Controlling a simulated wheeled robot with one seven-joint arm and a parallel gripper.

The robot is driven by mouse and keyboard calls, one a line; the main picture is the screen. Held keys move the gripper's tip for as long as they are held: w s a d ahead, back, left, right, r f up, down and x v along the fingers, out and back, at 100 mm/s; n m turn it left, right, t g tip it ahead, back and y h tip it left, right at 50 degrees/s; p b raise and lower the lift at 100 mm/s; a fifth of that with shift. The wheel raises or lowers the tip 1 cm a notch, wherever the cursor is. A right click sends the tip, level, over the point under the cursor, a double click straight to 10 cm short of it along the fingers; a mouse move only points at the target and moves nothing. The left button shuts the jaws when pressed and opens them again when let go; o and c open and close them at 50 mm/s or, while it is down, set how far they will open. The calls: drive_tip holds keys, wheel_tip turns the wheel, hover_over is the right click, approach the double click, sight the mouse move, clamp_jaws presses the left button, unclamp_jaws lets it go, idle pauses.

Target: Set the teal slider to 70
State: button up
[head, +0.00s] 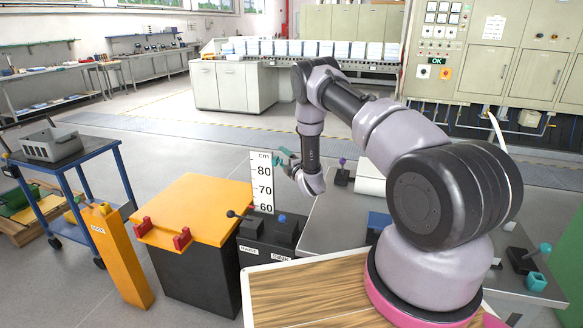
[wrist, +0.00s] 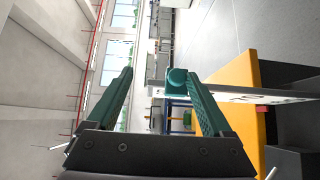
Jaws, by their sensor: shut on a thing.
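The white scale board (head: 262,182) stands upright behind the dark control box, marked cm with 80, 70 and 60 from top to bottom. The teal slider knob (wrist: 178,80) lies between the green fingers of my gripper (wrist: 158,100) in the wrist view, close against the right finger. My gripper (head: 284,157) is shut on the knob beside the top of the scale. In the head view the fingers appear a little above the 80 mark. Fingers and knob are similar in colour and small there, so the exact reading cannot be told.
A yellow-topped bin (head: 192,205) with red brackets stands left of the scale. A dark box (head: 265,240) with a black lever and blue knob is below it. A purple-knobbed lever (head: 342,165) is to the right. A blue cart (head: 95,150) stands at far left.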

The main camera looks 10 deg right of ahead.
drive_tip(key=v, duration=0.7)
idle(0.5)
drive_tip(key=shift+s+d, duration=0.1)
drive_tip(key=shift+d, duration=0.05)
